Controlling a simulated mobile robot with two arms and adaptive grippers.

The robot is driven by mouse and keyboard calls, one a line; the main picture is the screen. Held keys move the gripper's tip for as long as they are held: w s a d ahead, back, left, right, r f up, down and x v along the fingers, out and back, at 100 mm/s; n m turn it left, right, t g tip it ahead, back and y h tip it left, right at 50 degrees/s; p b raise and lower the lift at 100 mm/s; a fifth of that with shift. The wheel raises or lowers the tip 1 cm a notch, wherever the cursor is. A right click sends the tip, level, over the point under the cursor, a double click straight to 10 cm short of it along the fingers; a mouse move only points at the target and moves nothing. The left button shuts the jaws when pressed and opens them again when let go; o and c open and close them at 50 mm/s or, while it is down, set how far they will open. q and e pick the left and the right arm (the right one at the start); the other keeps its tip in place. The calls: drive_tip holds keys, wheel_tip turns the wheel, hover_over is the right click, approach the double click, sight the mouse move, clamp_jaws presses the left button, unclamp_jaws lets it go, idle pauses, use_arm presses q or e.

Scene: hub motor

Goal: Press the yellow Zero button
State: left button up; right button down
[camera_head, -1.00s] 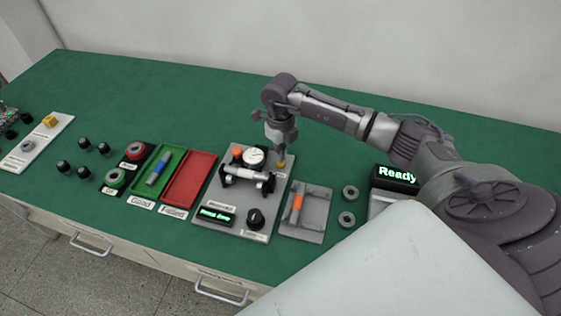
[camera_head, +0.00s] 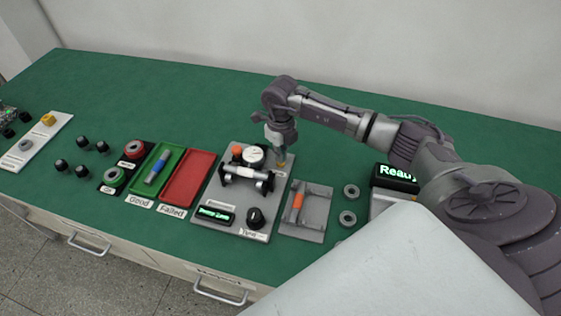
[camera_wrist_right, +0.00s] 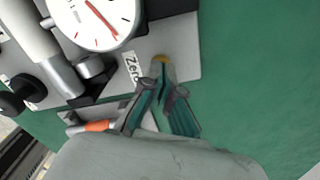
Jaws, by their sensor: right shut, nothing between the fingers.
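The yellow Zero button (camera_wrist_right: 163,58) shows in the right wrist view at the tips of my right gripper (camera_wrist_right: 164,84). A "Zero" label (camera_wrist_right: 132,70) is beside it on the grey test fixture (camera_wrist_right: 178,38). The gripper is shut and empty, its fingertips at the button; whether they touch it I cannot tell. In the head view my right gripper (camera_head: 281,152) points down over the back right of the fixture (camera_head: 228,215), with the yellow button (camera_head: 281,164) just under it, partly hidden. My left gripper is out of view.
A white dial gauge (camera_head: 253,156) stands just left of the gripper. A grey holder (camera_head: 312,225) with an orange-tipped part (camera_head: 298,200) lies to the right. Red (camera_head: 188,180) and green trays (camera_head: 143,195) lie left. Green table is clear behind the fixture.

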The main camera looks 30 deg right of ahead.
drive_tip(key=shift+f+b, duration=0.4)
drive_tip(key=shift+f, duration=0.2)
wheel_tip(320, 180, up, 6)
drive_tip(key=p, duration=0.4)
drive_tip(key=shift+r, duration=0.15)
wheel_tip(320, 180, up, 8)
drive_tip(key=p, duration=0.5)
